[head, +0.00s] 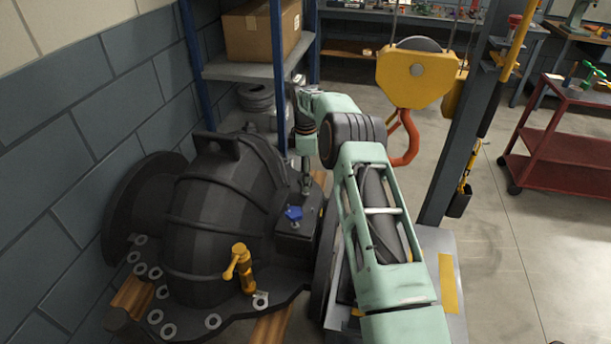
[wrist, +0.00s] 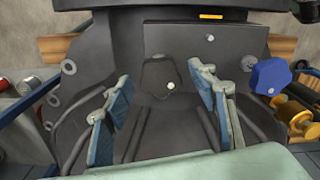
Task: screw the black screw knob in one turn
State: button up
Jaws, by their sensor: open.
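The black screw knob (wrist: 160,75) is a dark, lobed knob with a pale dot, on a dark block of the casing in the wrist view. My gripper (wrist: 159,88) is open, with one blue-padded finger to the left of the knob and one to the right. Gaps show on both sides, so neither finger appears to touch it. In the head view my gripper (head: 306,183) points down at the block, and I cannot make out the black knob there. The dark casing (head: 220,215) stands on wooden beams.
A blue knob (wrist: 270,76) sits right of my right finger; it also shows in the head view (head: 294,213). A yellow valve handle (head: 240,266) stands on the casing's flange. A yellow hoist block (head: 416,75) with an orange hook hangs beyond my arm. Open floor lies at right.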

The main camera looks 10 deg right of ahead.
jog(key=c, duration=1.2)
jog(key=shift+o, duration=0.2)
